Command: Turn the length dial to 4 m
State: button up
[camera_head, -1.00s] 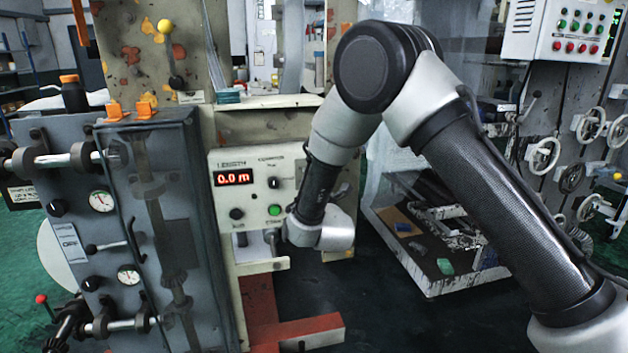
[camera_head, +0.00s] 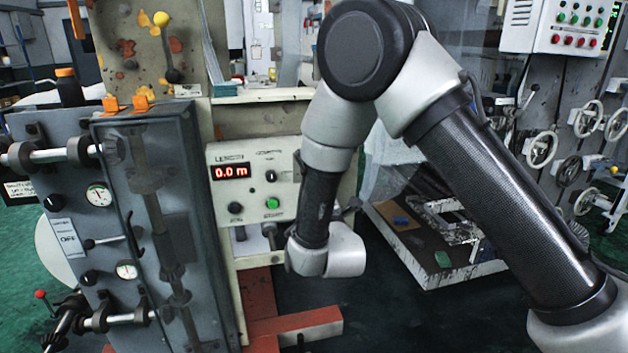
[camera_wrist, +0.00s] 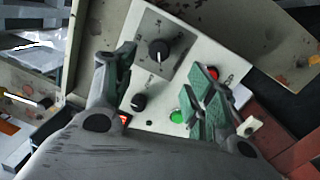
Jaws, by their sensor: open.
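A cream control panel (camera_head: 215,155) has a red display (camera_head: 232,172) that reads 0.0 m under the word LENGTH. In the wrist view the panel carries a large black dial (camera_wrist: 158,52) on a grey plate with marks too small to read. In the head view this part of the panel is hidden behind my arm. My gripper (camera_wrist: 165,85) is open and empty, with its fingers spread over the panel. The large dial shows beyond the gap between them, and I see no contact.
A smaller black knob (camera_wrist: 138,102), a green button (camera_wrist: 176,116) and a red button (camera_wrist: 212,72) sit close to the fingers. A grey cabinet with gauges (camera_head: 150,230) stands left of the panel.

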jog(key=v, duration=0.3)
